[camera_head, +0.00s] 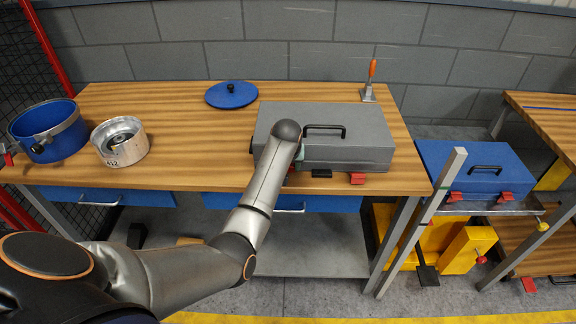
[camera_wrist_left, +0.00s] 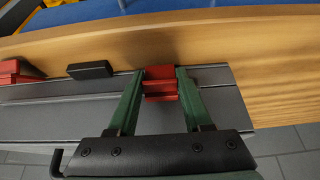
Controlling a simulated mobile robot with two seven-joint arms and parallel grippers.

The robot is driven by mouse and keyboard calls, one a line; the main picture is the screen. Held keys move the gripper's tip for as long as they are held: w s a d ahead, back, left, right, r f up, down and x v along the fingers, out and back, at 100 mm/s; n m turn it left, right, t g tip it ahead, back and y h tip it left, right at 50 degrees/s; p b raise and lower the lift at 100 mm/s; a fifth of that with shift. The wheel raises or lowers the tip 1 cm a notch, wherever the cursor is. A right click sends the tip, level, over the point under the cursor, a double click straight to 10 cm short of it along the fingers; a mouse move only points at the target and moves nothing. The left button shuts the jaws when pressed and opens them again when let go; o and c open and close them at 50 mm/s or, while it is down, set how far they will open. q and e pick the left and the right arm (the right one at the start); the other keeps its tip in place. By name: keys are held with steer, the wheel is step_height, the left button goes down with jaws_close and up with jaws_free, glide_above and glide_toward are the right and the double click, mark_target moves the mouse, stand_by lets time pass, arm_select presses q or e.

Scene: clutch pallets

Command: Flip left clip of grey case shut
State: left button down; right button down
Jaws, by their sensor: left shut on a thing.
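The grey case (camera_head: 350,118) lies closed on the wooden workbench, its black handle on the lid. My left gripper (camera_head: 297,158) reaches down to the front left of the case, and my arm hides the left clip in the head view. In the left wrist view, the green fingers of my left gripper (camera_wrist_left: 163,78) are on either side of the red left clip (camera_wrist_left: 160,90) at the case's front edge, shut on it. I cannot tell the clip's exact angle. The red right clip (camera_head: 357,178) sticks out at the front. My right gripper is not in view.
A black catch (camera_wrist_left: 90,70) sits between the clips. A blue lid (camera_head: 231,95), a metal drum (camera_head: 120,142) and a blue pot (camera_head: 48,130) stand left on the workbench (camera_head: 190,150). A toggle clamp (camera_head: 368,92) stands behind. A blue case (camera_head: 470,165) is at right.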

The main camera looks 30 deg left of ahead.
arm_select(q)
steer(key=shift+c, duration=1.6)
jaws_free()
steer(key=v, duration=1.2)
steer(key=shift+r, duration=0.2)
steer(key=shift+s+d, duration=0.1)
